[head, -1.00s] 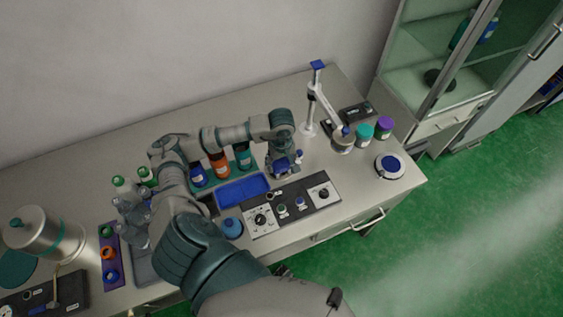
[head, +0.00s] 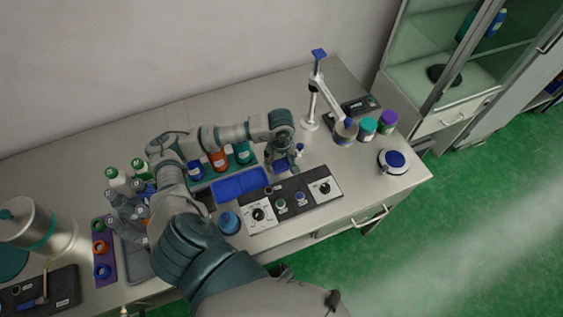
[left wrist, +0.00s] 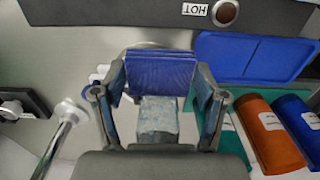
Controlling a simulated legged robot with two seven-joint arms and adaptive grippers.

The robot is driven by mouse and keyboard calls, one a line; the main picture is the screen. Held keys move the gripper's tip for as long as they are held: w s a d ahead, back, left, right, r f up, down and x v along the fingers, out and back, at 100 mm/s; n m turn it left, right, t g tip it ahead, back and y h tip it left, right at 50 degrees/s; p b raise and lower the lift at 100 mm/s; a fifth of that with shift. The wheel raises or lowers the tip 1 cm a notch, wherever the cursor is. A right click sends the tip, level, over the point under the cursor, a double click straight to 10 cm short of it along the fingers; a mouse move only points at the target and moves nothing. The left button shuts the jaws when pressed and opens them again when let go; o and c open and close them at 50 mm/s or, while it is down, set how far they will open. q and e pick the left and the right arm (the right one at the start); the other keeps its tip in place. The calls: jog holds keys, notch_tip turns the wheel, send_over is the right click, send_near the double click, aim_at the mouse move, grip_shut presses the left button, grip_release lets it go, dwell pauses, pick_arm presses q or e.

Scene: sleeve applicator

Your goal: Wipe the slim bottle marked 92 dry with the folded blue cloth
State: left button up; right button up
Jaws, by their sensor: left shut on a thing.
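My left gripper (head: 283,161) hangs above the table just behind the black-and-white control panel. In the left wrist view its fingers (left wrist: 160,88) are closed on the folded blue cloth (left wrist: 160,70), which spans between the fingertips. A mottled pale blue-grey piece (left wrist: 158,122) shows between the fingers; I cannot tell what it is. A small white item with a blue top (head: 299,150) is beside the gripper. I cannot read a 92 on any bottle.
A blue divided tray (head: 241,186) lies left of the gripper, with a teal rack of blue, orange (head: 218,161) and teal bottles behind. The control panel (head: 290,201) is in front. A white jointed stand (head: 314,105) and jars (head: 367,129) are at the right.

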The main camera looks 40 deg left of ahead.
pick_arm(q)
jog(key=shift+s+f, duration=0.1)
jog(key=shift+f, duration=0.1)
jog(key=shift+a+r+p, duration=0.25)
jog(key=shift+r+p, duration=0.5)
jog(key=shift+r, duration=0.55)
jog(key=shift+d+r+p, duration=0.2)
jog(key=shift+r+p, duration=0.35)
jog(key=shift+r, duration=0.6)
jog(key=shift+a, duration=0.1)
jog(key=shift+f+b, duration=0.35)
jog(key=shift+f, duration=0.05)
notch_tip(320, 180, down, 4)
jog(key=b, duration=0.3)
jog(key=shift+b, duration=0.3)
jog(key=shift+f, duration=0.1)
